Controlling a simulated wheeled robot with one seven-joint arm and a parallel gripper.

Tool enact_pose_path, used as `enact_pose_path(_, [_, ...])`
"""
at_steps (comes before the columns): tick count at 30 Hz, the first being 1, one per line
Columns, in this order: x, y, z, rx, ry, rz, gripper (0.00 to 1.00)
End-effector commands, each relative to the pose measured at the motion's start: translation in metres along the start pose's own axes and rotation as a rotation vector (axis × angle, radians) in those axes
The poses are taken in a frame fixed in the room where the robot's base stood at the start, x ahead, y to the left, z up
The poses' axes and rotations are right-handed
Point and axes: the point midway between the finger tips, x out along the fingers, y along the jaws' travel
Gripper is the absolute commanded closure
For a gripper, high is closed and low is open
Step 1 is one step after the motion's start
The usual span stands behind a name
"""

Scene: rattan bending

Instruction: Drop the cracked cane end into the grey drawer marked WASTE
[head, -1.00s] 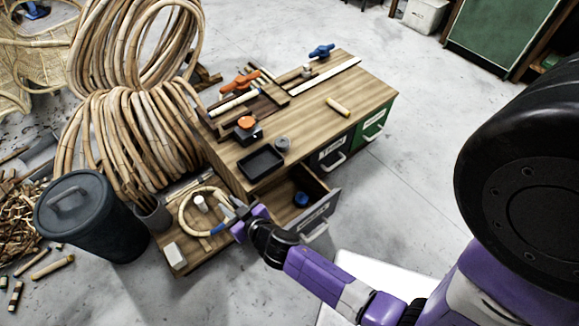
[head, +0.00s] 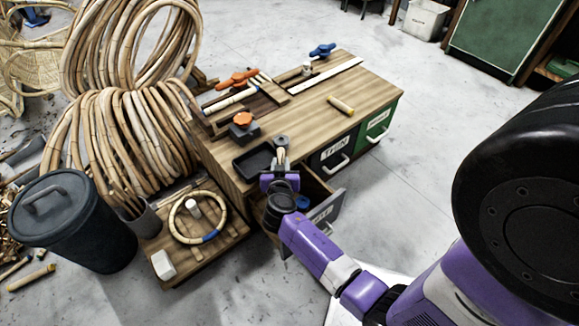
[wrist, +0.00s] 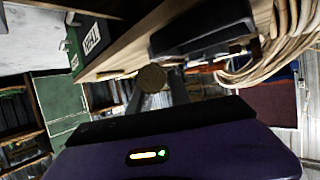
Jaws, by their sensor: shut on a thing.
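My gripper (head: 280,160) is shut on a short round brownish piece, the cane end (wrist: 152,78), seen end-on between the fingertips in the wrist view. No crack can be made out on it. In the head view the fingers are near the bench's front edge, beside the black tray, with the wrist over the open drawer. The grey drawer (head: 326,212) is pulled out under the bench top. My wrist hides part of it, and its label is too small to read surely. A blue thing (head: 303,202) lies inside it.
The bench top (head: 300,115) holds a black tray (head: 254,163), a grey round tin (head: 281,141), an orange-topped tool (head: 242,120) and a cane piece (head: 341,105). Black (head: 335,150) and green (head: 377,125) drawers are shut. A low shelf holds a cane ring (head: 177,225). A dark bin (head: 75,220) stands left.

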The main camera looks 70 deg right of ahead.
Motion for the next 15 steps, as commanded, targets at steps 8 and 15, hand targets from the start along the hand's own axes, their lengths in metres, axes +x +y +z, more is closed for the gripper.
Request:
enact_pose_path(8, [0.019, 0.030, -0.004, 0.043, -0.001, 0.107, 1.00])
enact_pose_path(15, [0.025, 0.029, 0.013, 0.043, -0.002, 0.105, 1.00])
